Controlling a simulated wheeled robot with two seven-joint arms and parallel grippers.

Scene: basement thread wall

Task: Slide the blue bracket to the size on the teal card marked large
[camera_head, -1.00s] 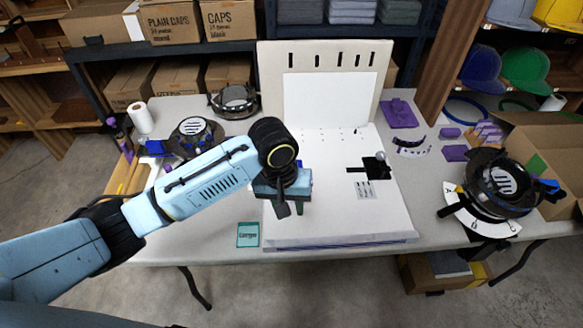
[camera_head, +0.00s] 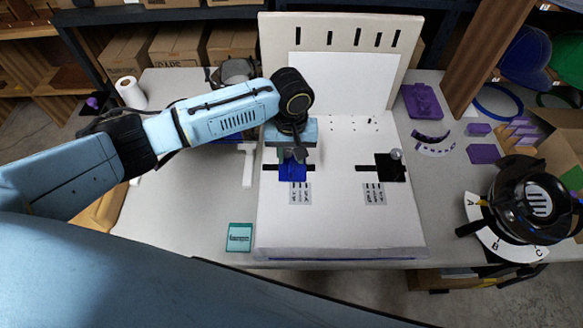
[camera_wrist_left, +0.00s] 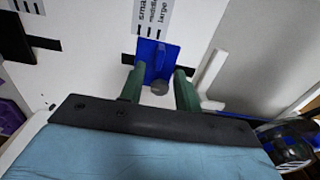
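The blue bracket (camera_head: 292,173) sits at a black slot on the white board (camera_head: 335,222). It also shows in the left wrist view (camera_wrist_left: 152,53), with a round grey knob. My left gripper (camera_head: 293,156) is above and behind it. In the wrist view its green fingers (camera_wrist_left: 159,88) stand apart on either side of the knob, with gaps showing. A size label (camera_head: 300,193) lies in front of the bracket; in the wrist view it reads small, middle, large. I cannot tell which mark the bracket lines up with. The teal card (camera_head: 239,237) lies left of the board; its word is too small to read surely. My right gripper is not in view.
A black bracket (camera_head: 391,167) with its own slot and label (camera_head: 374,194) is on the board's right half. A white T-shaped piece (camera_head: 247,165) lies left of the board. An upright slotted panel (camera_head: 340,38) stands behind. A black round device (camera_head: 535,203) is at right.

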